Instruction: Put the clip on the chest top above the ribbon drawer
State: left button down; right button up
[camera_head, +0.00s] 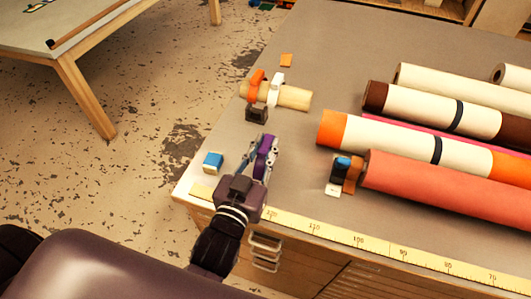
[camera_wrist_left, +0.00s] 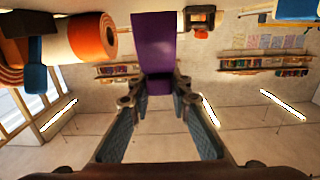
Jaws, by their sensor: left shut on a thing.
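My left gripper (camera_head: 262,150) is shut on a purple clip (camera_head: 267,146). It holds the clip over the front left part of the grey chest top (camera_head: 330,35). The clip also shows as a purple block between the fingertips in the left wrist view (camera_wrist_left: 154,38). I cannot tell how high it is above the top. Drawer fronts with metal handles (camera_head: 265,240) show below the chest's front edge, partly hidden by my left arm. I cannot tell which one is the ribbon drawer. My right gripper is not in view.
Several rolls, including a red one (camera_head: 450,185), lie at the right. A short cream roll (camera_head: 293,97) carries an orange clip (camera_head: 256,84) and a white one. A blue block (camera_head: 213,159) sits at the left edge. A yellow measuring tape (camera_head: 340,236) runs along the front edge.

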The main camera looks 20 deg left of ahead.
aim_at(261, 164)
pick_arm(q)
jog(key=shift+f+b, duration=0.35)
jog(key=shift+f, duration=0.45)
jog(key=shift+w+f, duration=0.1)
jog(key=shift+w, duration=0.05)
jog(key=shift+r, duration=0.2)
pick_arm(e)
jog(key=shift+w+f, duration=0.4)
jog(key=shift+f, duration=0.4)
pick_arm(q)
jog(key=shift+f, duration=0.15)
jog(key=shift+f+b, duration=0.3)
jog(key=shift+f, duration=0.25)
jog(key=c, duration=1.8)
grip_release()
jog(key=shift+s+f, duration=0.15)
jog(key=shift+s, duration=0.05)
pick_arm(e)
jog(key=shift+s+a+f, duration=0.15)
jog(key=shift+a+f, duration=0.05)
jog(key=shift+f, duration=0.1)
